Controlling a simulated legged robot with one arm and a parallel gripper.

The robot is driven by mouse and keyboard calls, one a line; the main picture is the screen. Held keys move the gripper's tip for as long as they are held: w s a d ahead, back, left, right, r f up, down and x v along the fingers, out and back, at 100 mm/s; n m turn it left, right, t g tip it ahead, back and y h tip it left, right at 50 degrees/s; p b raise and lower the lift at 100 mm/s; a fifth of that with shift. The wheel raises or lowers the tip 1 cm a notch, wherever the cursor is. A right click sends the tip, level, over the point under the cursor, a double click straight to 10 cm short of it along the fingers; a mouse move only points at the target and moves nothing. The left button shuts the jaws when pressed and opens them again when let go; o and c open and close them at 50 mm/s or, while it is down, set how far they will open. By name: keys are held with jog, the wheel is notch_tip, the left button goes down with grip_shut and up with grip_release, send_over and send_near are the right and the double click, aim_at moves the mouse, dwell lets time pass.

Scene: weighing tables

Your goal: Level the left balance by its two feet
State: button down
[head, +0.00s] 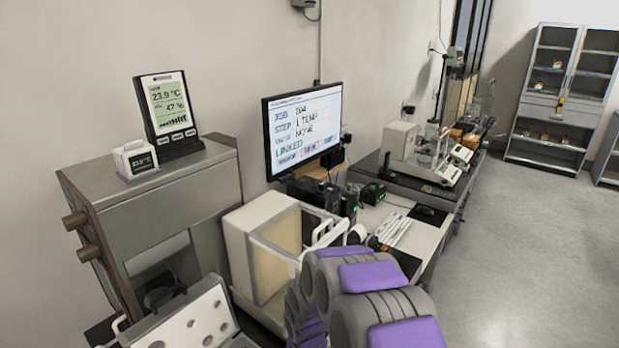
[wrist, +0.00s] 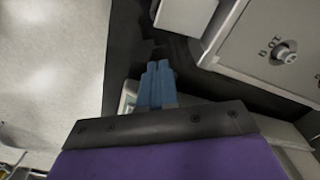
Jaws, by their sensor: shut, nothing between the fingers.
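In the wrist view my gripper (wrist: 158,70) has its blue fingers closed together with nothing between them. I cannot tell whether this is the left balance. In the head view a white, box-like instrument (head: 270,215) with an open side stands close by, partly behind my purple and grey arm. Farther off, a balance with a clear chamber (head: 425,152) stands on a dark table. Neither levelling feet nor a bubble can be made out clearly. My fingertips are hidden in the head view.
A monitor (head: 304,128) stands behind the near table, with pens (head: 392,230) at its right. A grey cabinet (head: 150,195) carries a climate display (head: 168,108). Shelves (head: 560,95) stand at the far right. Open floor (head: 535,240) lies right of the tables.

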notch_tip(320, 180, up, 6)
jog(key=shift+s+f+p, duration=0.1)
jog(key=shift+f+p, duration=0.15)
jog(key=shift+p, duration=0.7)
